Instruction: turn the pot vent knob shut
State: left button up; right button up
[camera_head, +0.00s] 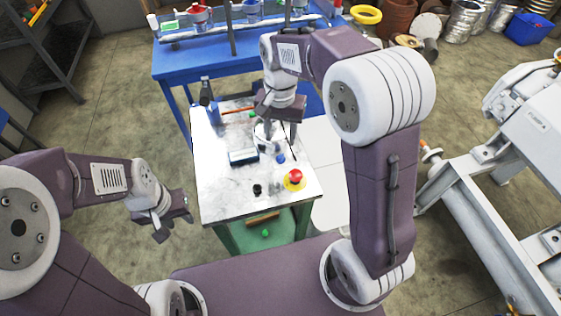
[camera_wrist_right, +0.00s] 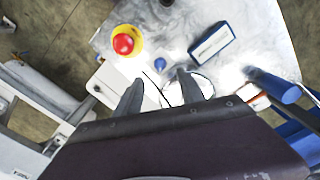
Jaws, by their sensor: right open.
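A round, pale metal pot (camera_head: 259,134) stands on the white worktop, partly hidden by my right gripper (camera_head: 280,134). In the right wrist view the shiny pot (camera_wrist_right: 203,84) lies behind the fingertip at the right. A small blue knob (camera_wrist_right: 160,64) shows just beyond the two fingertips, and it also shows in the head view (camera_head: 281,158). I cannot tell whether it is the vent knob or whether it is joined to the pot. My right gripper (camera_wrist_right: 158,90) is open, with nothing between its fingers. My left gripper (camera_head: 174,226) hangs open and empty left of the table.
A red emergency button on a yellow base (camera_head: 295,177) sits at the table's right front. A blue-and-white box (camera_head: 243,156) and a small black part (camera_head: 257,190) lie nearby. A blue bench (camera_head: 180,65) stands behind. The table's left front is mostly clear.

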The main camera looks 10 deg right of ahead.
aim_at(281, 156)
notch_tip(281, 156, down, 9)
jog(key=shift+b, duration=1.1)
grip_shut()
